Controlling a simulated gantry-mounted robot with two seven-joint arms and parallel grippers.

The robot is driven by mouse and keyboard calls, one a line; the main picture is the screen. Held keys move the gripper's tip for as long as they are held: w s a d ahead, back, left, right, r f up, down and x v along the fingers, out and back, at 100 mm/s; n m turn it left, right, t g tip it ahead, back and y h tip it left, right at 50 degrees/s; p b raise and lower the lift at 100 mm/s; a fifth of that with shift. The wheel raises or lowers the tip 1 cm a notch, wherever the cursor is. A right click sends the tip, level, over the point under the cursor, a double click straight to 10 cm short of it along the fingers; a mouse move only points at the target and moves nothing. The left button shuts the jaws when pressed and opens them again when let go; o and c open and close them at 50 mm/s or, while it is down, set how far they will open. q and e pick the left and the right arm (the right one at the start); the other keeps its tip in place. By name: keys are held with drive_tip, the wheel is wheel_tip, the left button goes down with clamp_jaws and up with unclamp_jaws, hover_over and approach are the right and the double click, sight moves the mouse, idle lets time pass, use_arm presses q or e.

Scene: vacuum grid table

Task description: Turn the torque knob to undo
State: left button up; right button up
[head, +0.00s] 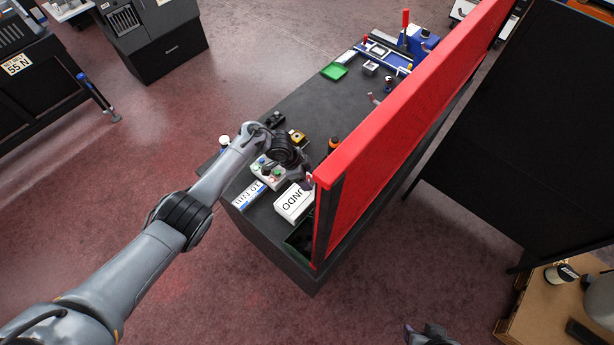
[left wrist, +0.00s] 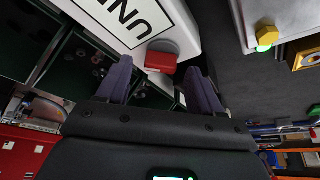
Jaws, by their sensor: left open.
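The white box marked "UNDO" (head: 294,203) sits near the front end of the dark table. In the left wrist view the white box (left wrist: 140,15) fills the top, with a red knob-like piece (left wrist: 161,58) at its edge. My left gripper (head: 304,182) is just above the box by the red panel. In the left wrist view its two purple fingers (left wrist: 160,85) are apart, with the red piece beyond and between their tips; I cannot tell whether they touch it. My right gripper (head: 430,334) shows only partly at the bottom edge, away from the table; its jaws are unclear.
A tall red panel (head: 400,115) runs along the table's right side, close to my left gripper. A control box with coloured buttons (head: 268,174) and a blue-and-white label (head: 250,194) lie left of the box. The middle of the table (head: 320,105) is mostly clear.

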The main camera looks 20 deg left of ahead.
use_arm(q)
drive_tip(key=p+v, duration=0.1)
drive_tip(key=v, duration=0.8)
drive_tip(key=shift+r+p, duration=0.3)
drive_tip(key=shift+f, duration=0.15)
